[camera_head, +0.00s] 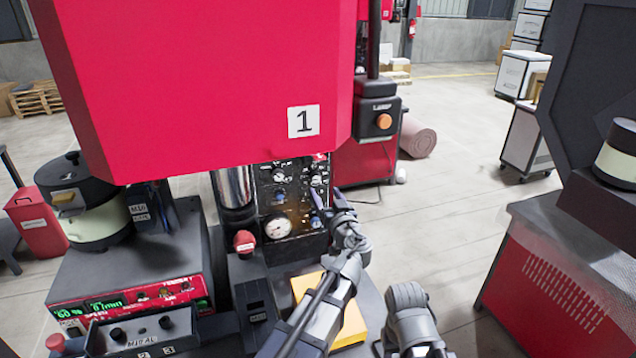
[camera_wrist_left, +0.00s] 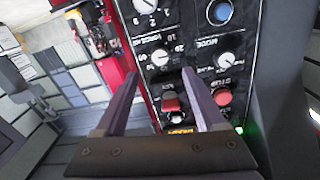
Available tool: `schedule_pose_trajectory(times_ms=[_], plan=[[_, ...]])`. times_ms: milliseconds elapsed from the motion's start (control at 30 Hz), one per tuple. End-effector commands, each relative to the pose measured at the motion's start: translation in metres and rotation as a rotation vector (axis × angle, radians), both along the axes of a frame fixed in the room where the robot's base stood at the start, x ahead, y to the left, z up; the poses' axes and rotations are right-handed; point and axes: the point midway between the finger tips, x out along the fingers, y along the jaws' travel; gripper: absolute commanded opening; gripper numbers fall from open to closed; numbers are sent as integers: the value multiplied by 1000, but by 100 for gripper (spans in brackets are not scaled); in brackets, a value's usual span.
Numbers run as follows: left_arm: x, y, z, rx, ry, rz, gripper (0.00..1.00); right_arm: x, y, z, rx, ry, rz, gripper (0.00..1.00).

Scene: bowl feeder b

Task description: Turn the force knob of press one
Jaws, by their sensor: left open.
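Press one (camera_head: 210,70) is the big red housing with a "1" label. Below it is a dark control panel (camera_head: 268,192) with several knobs, buttons and a gauge. In the left wrist view, a pale knob with a numbered scale (camera_wrist_left: 160,58) lies just beyond and between my fingertips. Another pale knob (camera_wrist_left: 227,61) by the word MODE is to the right. The force label is not clearly readable, so I cannot tell which knob it names. My left gripper (camera_head: 328,195) is open and empty, in front of the panel's right side; it also shows in the left wrist view (camera_wrist_left: 160,76).
A red emergency-type button (camera_head: 244,241) stands left of the panel. A yellow block (camera_head: 350,322) lies below my arm. A feeder unit with a red display (camera_head: 130,300) is at left. A dark post with an orange button (camera_head: 384,121) stands behind.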

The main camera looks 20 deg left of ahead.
Motion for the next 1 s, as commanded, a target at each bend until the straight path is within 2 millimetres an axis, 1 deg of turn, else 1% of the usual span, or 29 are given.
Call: schedule_pose_trajectory(times_ms=[433,567,800,1000], plan=[[54,33,0,0,2,3,72,0,0,0,0,0,0,50],[61,38,0,0,2,1,72,0,0,0,0,0,0,50],[61,39,0,0,2,1,72,0,0,0,0,0,0,50],[61,39,0,0,2,1,49,0,0,0,0,0,0,50]])
